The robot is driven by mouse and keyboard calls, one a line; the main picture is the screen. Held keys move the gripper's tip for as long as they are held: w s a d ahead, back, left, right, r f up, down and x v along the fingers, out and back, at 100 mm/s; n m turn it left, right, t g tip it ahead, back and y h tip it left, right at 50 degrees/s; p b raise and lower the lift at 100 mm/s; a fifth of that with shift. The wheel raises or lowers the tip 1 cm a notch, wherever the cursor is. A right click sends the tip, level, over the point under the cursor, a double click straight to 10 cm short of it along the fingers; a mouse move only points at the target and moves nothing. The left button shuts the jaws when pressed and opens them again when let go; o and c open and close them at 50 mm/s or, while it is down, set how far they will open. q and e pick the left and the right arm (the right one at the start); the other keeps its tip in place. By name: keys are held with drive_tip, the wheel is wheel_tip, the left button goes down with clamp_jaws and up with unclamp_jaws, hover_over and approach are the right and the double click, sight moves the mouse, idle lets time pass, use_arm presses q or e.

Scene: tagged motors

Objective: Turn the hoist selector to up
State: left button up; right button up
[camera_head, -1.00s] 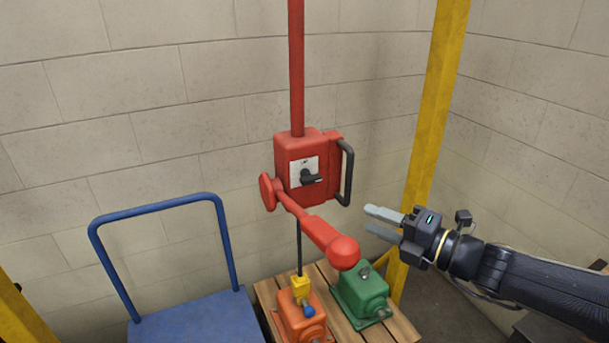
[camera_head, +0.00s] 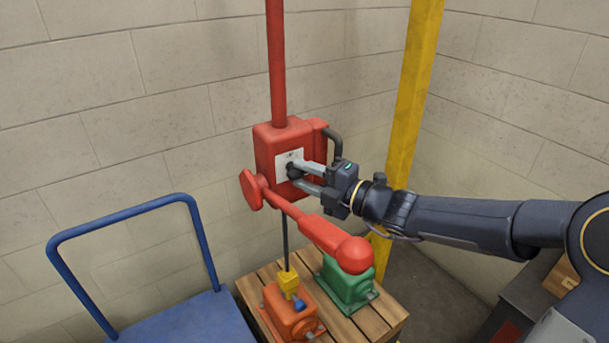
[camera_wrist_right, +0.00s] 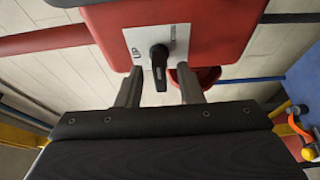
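The red hoist box (camera_head: 266,150) hangs on a red post against the wall. Its white plate (camera_head: 283,158) carries the black selector knob (camera_head: 292,171). In the right wrist view the knob (camera_wrist_right: 159,66) points toward the bottom of the picture. The word UP (camera_wrist_right: 135,52) is on the plate to its left; the label on the right is too small to read. My right gripper (camera_head: 306,176) is at the box, open, with one finger on each side of the knob. Gaps show between the knob and both fingers. My left gripper is not in view.
A red arm with a round end (camera_head: 353,255) juts out below the box, and a black handle (camera_head: 333,143) is on its right. The yellow hook (camera_head: 288,281) hangs at the orange motor (camera_head: 287,315), beside the green motor (camera_head: 347,283) on a pallet (camera_head: 384,322). A blue cart (camera_head: 185,325) stands left.

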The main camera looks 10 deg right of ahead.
drive_tip(key=shift+w+a, duration=0.15)
drive_tip(key=shift+c, duration=0.3)
clamp_jaws()
